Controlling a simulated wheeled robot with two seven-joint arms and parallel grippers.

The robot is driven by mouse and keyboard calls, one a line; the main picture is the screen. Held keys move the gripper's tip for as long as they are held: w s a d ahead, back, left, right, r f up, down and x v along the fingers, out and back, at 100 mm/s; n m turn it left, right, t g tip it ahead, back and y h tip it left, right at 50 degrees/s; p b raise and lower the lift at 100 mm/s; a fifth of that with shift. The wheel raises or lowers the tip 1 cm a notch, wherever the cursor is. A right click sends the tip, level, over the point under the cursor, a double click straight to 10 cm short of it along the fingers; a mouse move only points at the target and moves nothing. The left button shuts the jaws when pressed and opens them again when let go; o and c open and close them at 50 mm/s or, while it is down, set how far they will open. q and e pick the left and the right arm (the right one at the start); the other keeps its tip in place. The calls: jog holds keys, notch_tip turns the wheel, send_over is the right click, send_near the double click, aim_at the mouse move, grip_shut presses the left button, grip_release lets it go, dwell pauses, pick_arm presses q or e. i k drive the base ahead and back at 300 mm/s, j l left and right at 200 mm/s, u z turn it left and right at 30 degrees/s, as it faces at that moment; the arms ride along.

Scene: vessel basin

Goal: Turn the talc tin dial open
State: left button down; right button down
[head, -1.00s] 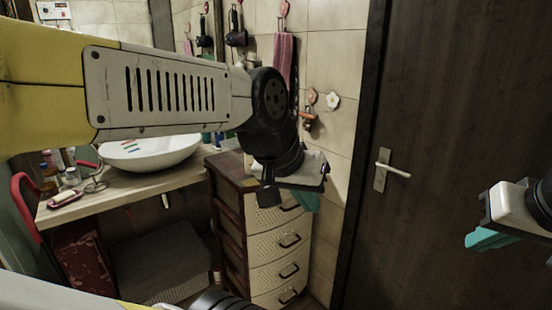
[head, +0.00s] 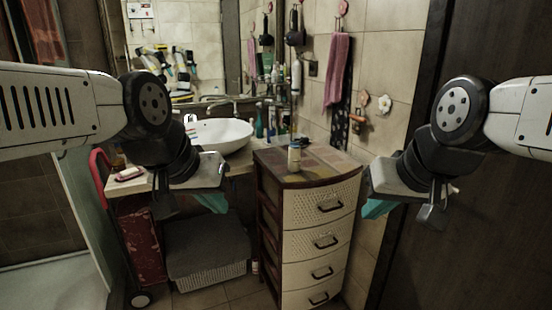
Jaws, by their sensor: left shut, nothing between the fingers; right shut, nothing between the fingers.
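A small pale cylinder (head: 294,158), which looks like the talc tin, stands upright on top of the drawer cabinet (head: 268,158). Its dial is too small to make out. My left gripper (head: 213,203) is shut and empty, in front of the counter and to the left of the cabinet. My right gripper (head: 375,207) is shut and empty, to the right of the cabinet. Both grippers are apart from the tin.
A white basin (head: 222,137) sits on the counter left of the cabinet, with several bottles (head: 271,120) behind. A pink towel (head: 336,70) hangs on the tiled wall. A grey basket (head: 205,255) is below the counter. The rest of the cabinet top looks clear.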

aim_at(292, 145)
jog(key=i+j+u, duration=0.1)
jog(key=i+j, duration=0.15)
jog(key=i, duration=0.15)
jog(key=i+j+u, duration=0.15)
jog(key=i+j, duration=0.1)
jog(key=i, duration=0.1)
